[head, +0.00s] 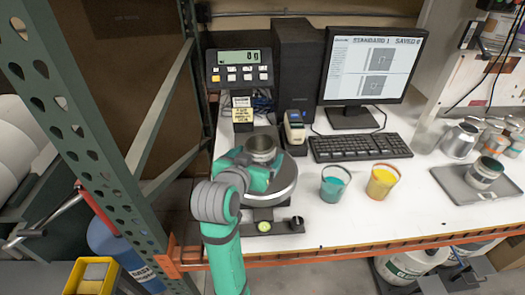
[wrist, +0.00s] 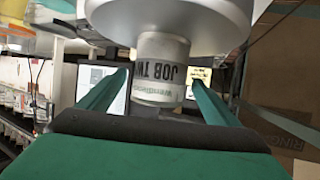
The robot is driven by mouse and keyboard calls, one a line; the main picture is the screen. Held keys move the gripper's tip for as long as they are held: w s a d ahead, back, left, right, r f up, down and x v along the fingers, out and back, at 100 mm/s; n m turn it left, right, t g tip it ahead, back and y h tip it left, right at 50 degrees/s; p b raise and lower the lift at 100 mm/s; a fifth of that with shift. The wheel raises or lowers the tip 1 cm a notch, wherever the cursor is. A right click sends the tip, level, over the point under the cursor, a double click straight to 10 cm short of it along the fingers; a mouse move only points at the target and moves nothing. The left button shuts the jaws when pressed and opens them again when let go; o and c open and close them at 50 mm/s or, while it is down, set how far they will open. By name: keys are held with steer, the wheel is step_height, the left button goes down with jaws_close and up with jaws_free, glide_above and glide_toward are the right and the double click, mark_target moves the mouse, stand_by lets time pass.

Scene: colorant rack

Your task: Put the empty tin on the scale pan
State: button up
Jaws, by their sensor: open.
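The metal tin (head: 261,148) stands upright on the round scale pan (head: 284,192) in the head view. In the wrist view the picture is inverted, so the labelled tin (wrist: 162,72) seems to hang from the pan (wrist: 165,17). My gripper (head: 262,172) is low over the pan, at the near side of the tin. In the wrist view my gripper (wrist: 160,84) is open, with one finger on each side of the tin and visible gaps. The inside of the tin is hard to make out.
The scale display (head: 240,68) seems to read 0 g. A teal cup (head: 334,184) and a yellow cup (head: 382,182) stand right of the scale. A tray (head: 505,204) holds another tin (head: 486,174). A keyboard (head: 360,147) and monitor (head: 372,62) are behind. A green upright (head: 85,125) stands left.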

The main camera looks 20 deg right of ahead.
steer(key=v, duration=0.5)
steer(key=shift+s+a+r, duration=0.1)
steer(key=shift+a, duration=0.05)
stand_by(0.3)
